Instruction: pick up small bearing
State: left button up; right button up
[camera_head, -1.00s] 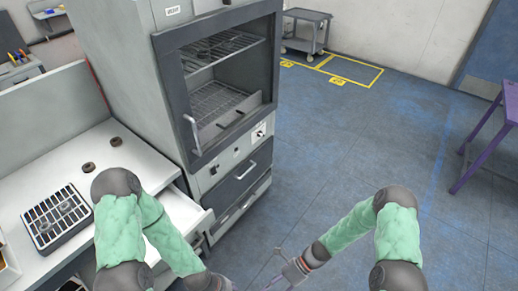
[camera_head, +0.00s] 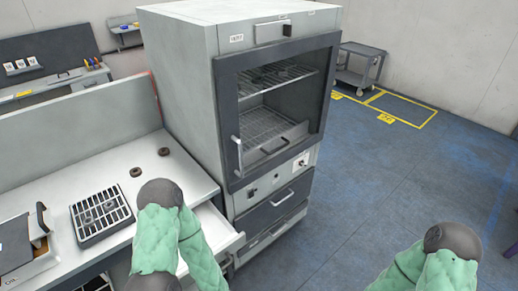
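Two small dark ring-shaped bearings lie apart on the white table top; one (camera_head: 135,172) is nearer and the other (camera_head: 164,151) farther back. A black-rimmed slotted tray (camera_head: 103,232) stands to their left, with a few ring-like parts (camera_head: 109,206) on it, too small to tell well. Which ring is the small bearing I cannot tell. My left arm bends beside the table's right part and drops out of the bottom edge. My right arm is over the floor at lower right. Neither gripper is in view.
A tall grey oven cabinet (camera_head: 180,80) with wire racks stands right of the table (camera_head: 60,190). A white drawer (camera_head: 214,226) sticks out below the table's right edge. A box (camera_head: 25,250) stands at the left. A cart (camera_head: 360,68) is far back; the floor (camera_head: 370,190) between is clear.

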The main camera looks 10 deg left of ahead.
aim_at(89, 222)
jog(key=u, duration=2)
jog(key=i+u, duration=0.1)
jog(key=u, duration=0.85)
jog(key=i+l+u, duration=0.1)
jog(key=u, duration=0.35)
jog(key=i+u, duration=0.1)
jog(key=u, duration=0.35)
jog(key=l+z, duration=0.15)
jog(key=z, duration=0.2)
jog(key=i+l+z, duration=0.15)
jog(key=z, duration=0.2)
jog(key=i+l+z, duration=0.1)
jog(key=z, duration=0.25)
